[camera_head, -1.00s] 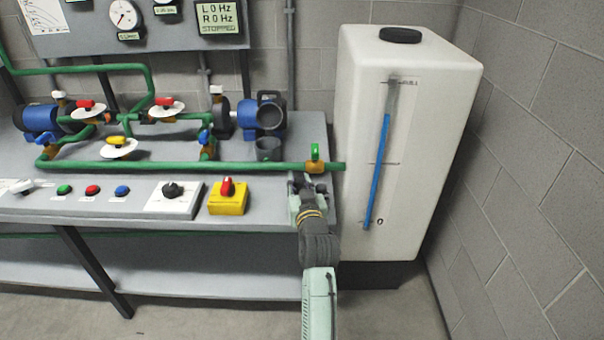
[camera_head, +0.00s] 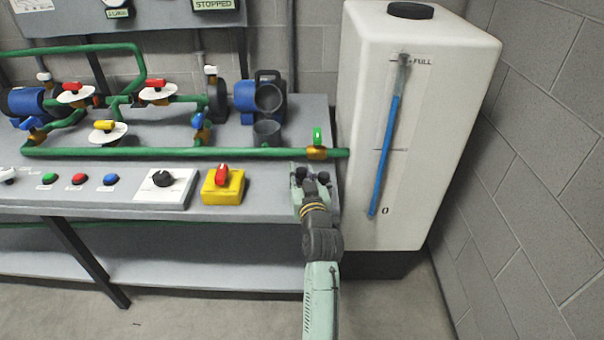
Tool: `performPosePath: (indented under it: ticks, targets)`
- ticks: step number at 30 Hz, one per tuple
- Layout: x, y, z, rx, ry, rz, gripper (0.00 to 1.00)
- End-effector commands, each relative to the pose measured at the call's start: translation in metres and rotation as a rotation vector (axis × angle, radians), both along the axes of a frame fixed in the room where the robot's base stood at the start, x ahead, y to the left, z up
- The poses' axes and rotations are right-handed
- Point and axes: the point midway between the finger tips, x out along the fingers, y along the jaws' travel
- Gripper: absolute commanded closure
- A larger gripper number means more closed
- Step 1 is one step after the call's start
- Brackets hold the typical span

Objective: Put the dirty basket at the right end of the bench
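My gripper (camera_head: 311,178) is low at the right end of the bench (camera_head: 275,190), in front of the green pipe's end. I see it from behind; its fingertips and anything between or beneath them are hidden. I cannot make out a basket for sure. A dark grey, open-topped cup-shaped part (camera_head: 267,134) stands behind the green pipe, left of and beyond my gripper. A blue and dark housing (camera_head: 260,97) with a round opening is just behind it.
A green pipe (camera_head: 180,153) with a green-handled valve (camera_head: 317,140) runs across the bench. A yellow box with a red switch (camera_head: 222,186) is left of my gripper. A tall white tank (camera_head: 420,130) stands close on the right, beside a block wall (camera_head: 545,140).

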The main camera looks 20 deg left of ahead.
Motion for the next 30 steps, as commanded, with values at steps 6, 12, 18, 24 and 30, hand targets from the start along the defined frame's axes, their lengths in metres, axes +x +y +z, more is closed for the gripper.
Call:
performPosePath:
  ticks: [6,12,18,24,30]
  targets:
    - [0.000,0.000,0.001,0.000,0.000,0.001,0.67]
    - [0.000,0.000,0.004,0.001,-0.001,0.001,0.67]
    - [-0.023,-0.012,0.001,0.001,0.000,-0.002,0.67]
    - [-0.063,-0.032,0.003,0.000,0.000,-0.001,0.67]
    - [-0.093,-0.048,0.006,0.001,0.000,-0.002,0.67]
